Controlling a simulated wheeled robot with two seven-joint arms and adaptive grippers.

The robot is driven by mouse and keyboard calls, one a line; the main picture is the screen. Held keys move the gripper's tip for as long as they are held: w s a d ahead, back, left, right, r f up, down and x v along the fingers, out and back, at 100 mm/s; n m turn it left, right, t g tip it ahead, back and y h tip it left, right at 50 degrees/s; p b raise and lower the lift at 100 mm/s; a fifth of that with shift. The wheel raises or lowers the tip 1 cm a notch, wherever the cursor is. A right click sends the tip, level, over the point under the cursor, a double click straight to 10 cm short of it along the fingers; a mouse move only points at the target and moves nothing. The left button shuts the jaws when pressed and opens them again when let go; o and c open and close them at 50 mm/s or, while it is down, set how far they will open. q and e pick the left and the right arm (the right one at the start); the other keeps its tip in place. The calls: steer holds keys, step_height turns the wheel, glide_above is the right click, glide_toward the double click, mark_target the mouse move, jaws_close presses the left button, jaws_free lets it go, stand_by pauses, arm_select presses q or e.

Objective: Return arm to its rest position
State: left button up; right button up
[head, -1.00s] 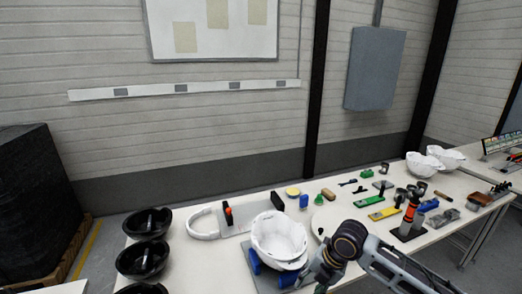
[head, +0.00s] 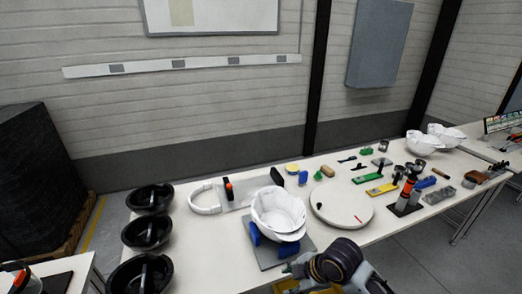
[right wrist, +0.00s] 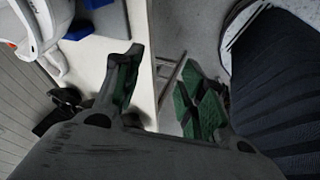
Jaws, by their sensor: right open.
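My right arm comes in at the bottom centre of the head view, with its gripper (head: 290,286) partly cut off by the bottom edge. In the right wrist view the right gripper (right wrist: 165,95) is open, its two green-padded fingers wide apart with nothing between them. It is over the table's front edge, with floor showing beyond. A white helmet shell (head: 278,212) sits on a grey plate with blue blocks (head: 256,236), just beyond the gripper. The shell also shows at the upper left of the right wrist view (right wrist: 45,35).
Black bowl-like shells (head: 148,233) line the table's left end. A round white turntable (head: 342,203) is right of the helmet shell. Hand tools (head: 381,190), an orange-banded tool on a stand (head: 408,187) and more white shells (head: 423,142) lie farther right.

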steer(key=s+d+f+m+h, duration=0.45)
steer(key=s+d+m, duration=0.75)
steer(key=m, duration=0.5)
step_height(320, 180, down, 33)
steer(key=s+g, duration=0.1)
steer(key=s+d+f, duration=0.2)
steer(key=s+f, duration=0.8)
steer(key=s, duration=0.1)
steer(key=s+d+f+g, duration=0.1)
steer(key=s+d+f, duration=0.2)
steer(key=s+f, duration=0.7)
steer(key=shift+s, duration=0.95)
steer(key=shift+w+n, duration=0.1)
steer(key=shift+n, duration=0.2)
